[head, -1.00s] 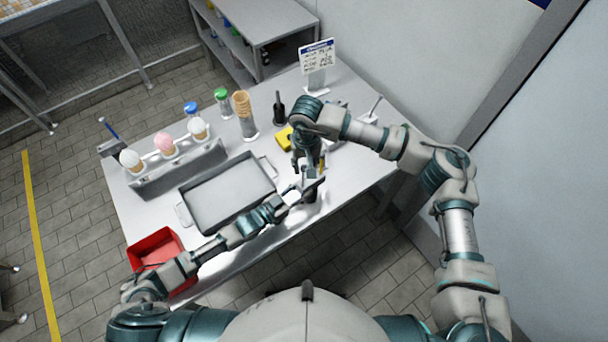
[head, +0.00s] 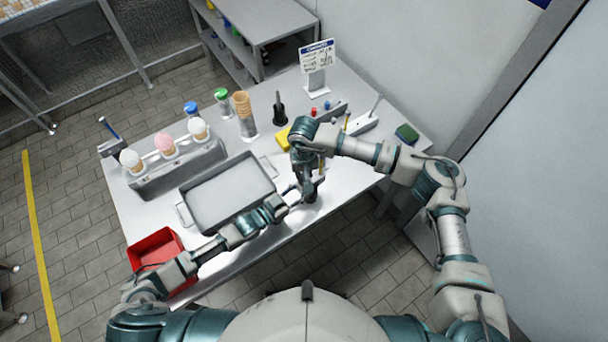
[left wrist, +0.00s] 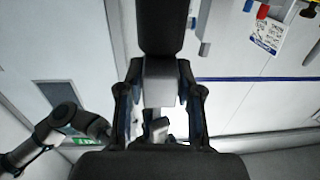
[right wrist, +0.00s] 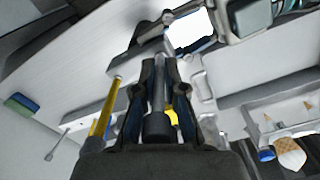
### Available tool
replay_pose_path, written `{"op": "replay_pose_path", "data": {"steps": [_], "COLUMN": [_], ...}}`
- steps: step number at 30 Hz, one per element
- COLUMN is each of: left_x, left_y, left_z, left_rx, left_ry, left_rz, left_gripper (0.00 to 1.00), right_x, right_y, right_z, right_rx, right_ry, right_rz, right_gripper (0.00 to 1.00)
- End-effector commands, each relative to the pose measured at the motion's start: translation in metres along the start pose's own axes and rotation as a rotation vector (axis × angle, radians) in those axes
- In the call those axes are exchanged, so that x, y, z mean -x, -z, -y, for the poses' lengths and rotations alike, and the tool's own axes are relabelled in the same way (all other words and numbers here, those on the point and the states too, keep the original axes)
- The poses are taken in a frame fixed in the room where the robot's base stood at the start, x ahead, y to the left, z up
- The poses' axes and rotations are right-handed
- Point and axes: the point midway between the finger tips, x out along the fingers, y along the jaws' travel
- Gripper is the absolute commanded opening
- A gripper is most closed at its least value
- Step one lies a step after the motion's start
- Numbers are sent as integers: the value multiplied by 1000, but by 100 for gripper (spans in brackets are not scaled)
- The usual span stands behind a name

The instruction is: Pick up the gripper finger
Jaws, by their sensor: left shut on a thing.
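My left gripper (head: 292,197) is near the table's front edge, right of the metal tray. In the left wrist view its fingers (left wrist: 160,115) are on both sides of a light grey block with a thick dark part (left wrist: 160,80). I cannot tell for sure whether this piece is the gripper finger. My right gripper (head: 310,188) points down close beside the left one. In the right wrist view a grey rod with a dark end (right wrist: 158,100) shows between its fingers (right wrist: 160,95). I cannot tell whether they grip it.
A metal tray (head: 186,213), a red bin (head: 150,243) and a cone holder (head: 185,178) with several cones are on the left. A yellow block (head: 282,138), a black tool (head: 279,110), a sign (head: 317,57) and a green sponge (head: 407,133) are farther back and right.

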Motion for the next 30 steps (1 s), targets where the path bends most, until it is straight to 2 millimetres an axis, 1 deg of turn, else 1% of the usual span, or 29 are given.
{"op": "replay_pose_path", "data": {"steps": [1,8,11,14,21,24,27,30], "left_x": [2,2,3,3,3,3,2,2], "left_y": [-7,-7,-7,-7,-7,-7,-7,-7], "left_z": [0,0,0,0,0,0,0,0], "left_rx": [3,3,3,3,2,2,2,2], "left_ry": [1,1,2,2,2,2,2,1], "left_rz": [16,17,17,17,17,17,17,17], "left_gripper": [0,0,0,0,0,0,0,0], "right_x": [0,0,4,18,69,85,95,100], "right_y": [1,1,2,2,2,2,1,1], "right_z": [-2,-3,-3,-3,-2,-1,-1,-1], "right_rx": [-3,-4,-5,-6,-4,-3,-3,-3], "right_ry": [-4,-6,-6,-6,-5,-4,-4,-4], "right_rz": [0,-1,-3,-5,-5,-3,-2,0], "right_gripper": [0,0,0,0,0,0,0,0]}}
